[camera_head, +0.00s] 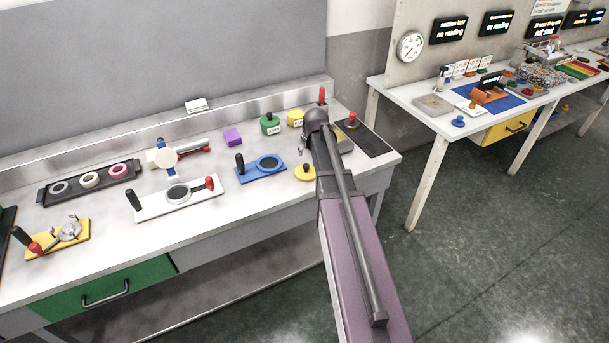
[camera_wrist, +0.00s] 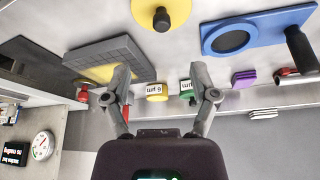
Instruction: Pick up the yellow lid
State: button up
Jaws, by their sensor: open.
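The yellow lid (camera_head: 305,173) is a flat round disc with a dark knob on top. It lies on the light workbench, just right of the blue plate. In the wrist view the lid (camera_wrist: 177,10) is at the top edge, partly cut off, with its black knob showing. My gripper (camera_wrist: 161,74) is open with nothing between its fingers. In the head view my gripper (camera_head: 303,146) is beyond the lid, partly hidden by my arm. It appears apart from the lid.
A blue plate (camera_head: 245,175) with a black handle lies left of the lid. Yellow (camera_head: 295,119) and green (camera_head: 270,126) containers and a purple block (camera_head: 232,137) stand behind. A grey grooved block (camera_wrist: 115,55) is near my gripper. A dark mat (camera_head: 374,143) lies right.

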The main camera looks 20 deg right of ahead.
aim_at(306, 165)
jog(key=shift+b+x, duration=2.65)
jog(key=shift+x, duration=0.55)
jog(key=shift+b+x, duration=2.4)
jog(key=shift+x, duration=0.15)
jog(key=shift+w+a, duration=0.1)
jog(key=shift+a, duration=0.05)
grip_shut()
